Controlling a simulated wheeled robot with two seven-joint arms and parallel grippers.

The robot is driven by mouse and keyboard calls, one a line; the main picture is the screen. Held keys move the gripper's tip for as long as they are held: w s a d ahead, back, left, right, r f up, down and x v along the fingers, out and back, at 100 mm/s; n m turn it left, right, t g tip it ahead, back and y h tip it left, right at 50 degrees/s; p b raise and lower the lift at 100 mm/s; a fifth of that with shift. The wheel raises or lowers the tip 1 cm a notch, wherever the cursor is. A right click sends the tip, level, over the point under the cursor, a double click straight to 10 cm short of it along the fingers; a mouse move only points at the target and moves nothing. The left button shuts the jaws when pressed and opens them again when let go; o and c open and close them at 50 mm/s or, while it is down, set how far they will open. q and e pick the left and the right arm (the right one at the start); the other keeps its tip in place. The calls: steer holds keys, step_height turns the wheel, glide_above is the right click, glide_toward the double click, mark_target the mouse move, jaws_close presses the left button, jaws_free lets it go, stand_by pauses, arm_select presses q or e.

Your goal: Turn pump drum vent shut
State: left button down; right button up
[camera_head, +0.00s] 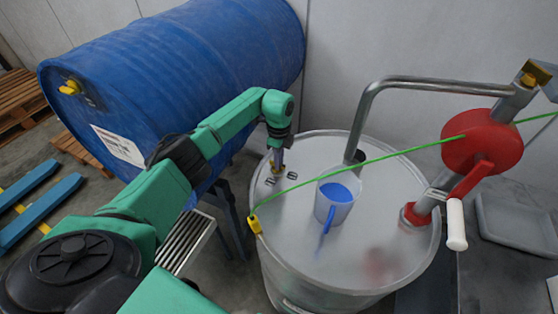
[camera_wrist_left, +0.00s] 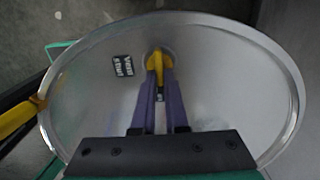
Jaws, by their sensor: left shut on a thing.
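The steel pump drum (camera_head: 350,262) stands upright in the middle of the head view, with its lid seen from above. The vent (camera_wrist_left: 157,60) is a small yellow piece on the lid near the rim; the left wrist view shows it between my purple fingertips. My left gripper (camera_head: 277,165) points down at the lid's far left part and is shut on the vent. In the head view the gripper mostly hides the vent. Small dark labels lie beside it, one clear in the left wrist view (camera_wrist_left: 122,66). My right gripper is in neither view.
A jug (camera_head: 325,211) with blue contents stands on the lid. A red hand pump (camera_head: 482,142) with a bent steel pipe (camera_head: 372,100) rises at right. A green cable runs to a yellow clamp (camera_head: 254,225) on the rim. A blue drum (camera_head: 190,75) lies behind left.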

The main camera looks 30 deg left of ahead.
arm_select(q)
steer(key=shift+m, duration=0.3)
steer(key=m+b, duration=0.2)
steer(key=m, duration=0.1)
steer(key=shift+m, duration=0.3)
steer(key=m+b, duration=0.1)
steer(key=m, duration=0.4)
steer(key=shift+s+a+b, duration=0.1)
steer(key=shift+s+b, duration=0.05)
steer(key=shift+b, duration=0.25)
steer(key=m+b, duration=0.1)
steer(key=m, duration=0.4)
steer(key=shift+a+r+m+b, duration=0.15)
steer(key=shift+m+b, duration=0.45)
steer(key=shift+m, duration=1.2)
steer(key=c, duration=0.9)
jaws_free()
steer(key=shift+s, duration=0.15)
steer(key=shift+c, duration=0.2)
